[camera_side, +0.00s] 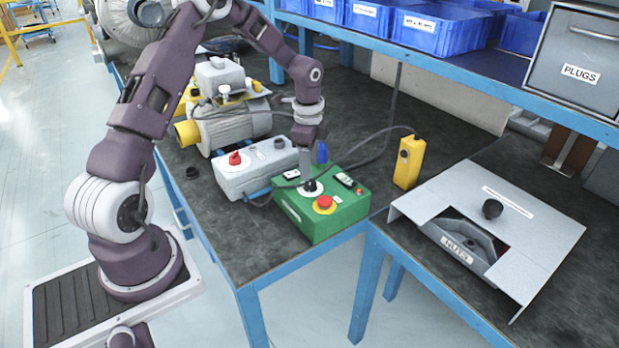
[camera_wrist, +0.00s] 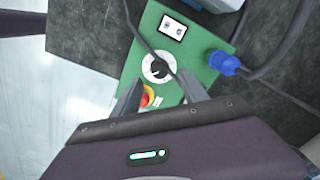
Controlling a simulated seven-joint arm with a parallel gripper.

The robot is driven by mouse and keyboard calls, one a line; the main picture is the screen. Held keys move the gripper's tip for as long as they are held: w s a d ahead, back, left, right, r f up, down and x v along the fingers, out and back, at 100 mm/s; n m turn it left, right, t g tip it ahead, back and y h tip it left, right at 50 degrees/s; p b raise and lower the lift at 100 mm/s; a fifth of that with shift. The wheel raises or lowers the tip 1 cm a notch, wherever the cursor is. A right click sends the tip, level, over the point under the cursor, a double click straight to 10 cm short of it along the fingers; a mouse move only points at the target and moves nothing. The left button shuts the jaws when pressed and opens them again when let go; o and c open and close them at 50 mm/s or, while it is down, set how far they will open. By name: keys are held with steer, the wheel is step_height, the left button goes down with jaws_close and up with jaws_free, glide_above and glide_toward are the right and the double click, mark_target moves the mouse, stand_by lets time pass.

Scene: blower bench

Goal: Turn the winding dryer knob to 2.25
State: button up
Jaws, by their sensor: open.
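The green box (camera_side: 330,222) stands on the dark bench top. On its top is a black knob (camera_wrist: 159,70) on a white round dial; the dial's marks are too small to read. The knob also shows in the side view (camera_side: 311,188), partly covered by my gripper. My gripper (camera_side: 308,176) points down close over the knob. In the wrist view my gripper (camera_wrist: 160,78) is open, its fingers apart on either side of the box's near part. I cannot tell whether a finger touches the knob.
A red button on yellow (camera_side: 325,204) sits beside the knob. A blue plug (camera_wrist: 226,64) and a dark cable (camera_wrist: 147,42) are close by. A grey box with a red knob (camera_side: 252,169) stands left, a yellow pendant (camera_side: 408,162) right.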

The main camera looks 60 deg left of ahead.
mark_target(310, 182)
step_height(310, 182, down, 5)
steer(key=shift+f, duration=0.1)
steer(key=shift+c, duration=0.4)
jaws_close()
steer(key=n, duration=0.6)
steer(key=shift+n, duration=0.3)
steer(key=n, duration=0.6)
steer(key=shift+w+d+n+g, duration=0.1)
steer(key=shift+n+g, duration=0.2)
